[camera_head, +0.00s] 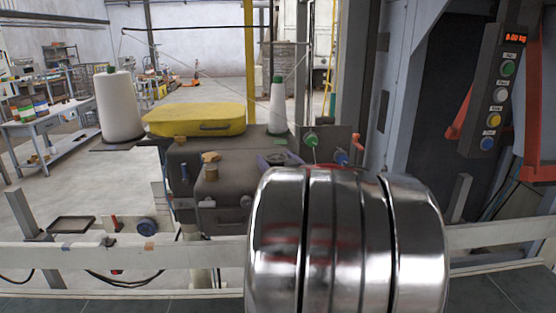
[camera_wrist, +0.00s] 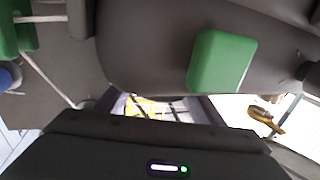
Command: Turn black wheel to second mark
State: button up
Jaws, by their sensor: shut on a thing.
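My gripper (camera_wrist: 160,105) is at the dark bagger machine (camera_wrist: 150,45); its dark housing fills the bottom of the wrist view. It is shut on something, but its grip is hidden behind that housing. In the head view, purple-grey finger parts (camera_head: 280,158) show at the right side of the machine (camera_head: 210,160), just below a green block. That green block (camera_wrist: 222,60) is large in the wrist view. I cannot make out the black wheel or its marks in either view. My shiny arm link hides much of the area around the gripper in the head view.
A yellow cover (camera_head: 195,119), a large white thread cone (camera_head: 118,108) and a smaller cone (camera_head: 277,108) stand on or beside the machine. Green (camera_head: 311,139) and blue (camera_head: 341,157) knobs are close right. A pale rail (camera_head: 130,257) crosses in front. A button panel (camera_head: 495,90) hangs right.

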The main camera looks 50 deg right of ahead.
jog(key=shift+d, duration=0.25)
jog(key=shift+a, duration=0.2)
jog(key=shift+a+m+h, duration=0.1)
jog(key=shift+m+h, duration=0.2)
jog(key=shift+h, duration=0.1)
jog(key=shift+w+a+f+m+g+h, duration=0.1)
jog(key=shift+w+m+g+h, duration=0.05)
jog(key=shift+m+g+h, duration=1.7)
jog(key=shift+w+m+g+h, duration=0.1)
jog(key=shift+m+g+h, duration=0.8)
jog(key=shift+g, duration=0.7)
jog(key=shift+w+m+g+h, duration=0.1)
jog(key=shift+m+g+h, duration=0.55)
jog(key=shift+m+g, duration=0.65)
jog(key=m+g, duration=0.1)
jog(key=g, duration=0.1)
jog(key=shift+g, duration=0.35)
jog(key=shift+s+m+g+h, duration=0.1)
jog(key=shift+m+g+h, duration=0.2)
jog(key=shift+m+g, duration=0.6)
jog(key=shift+n, duration=0.25)
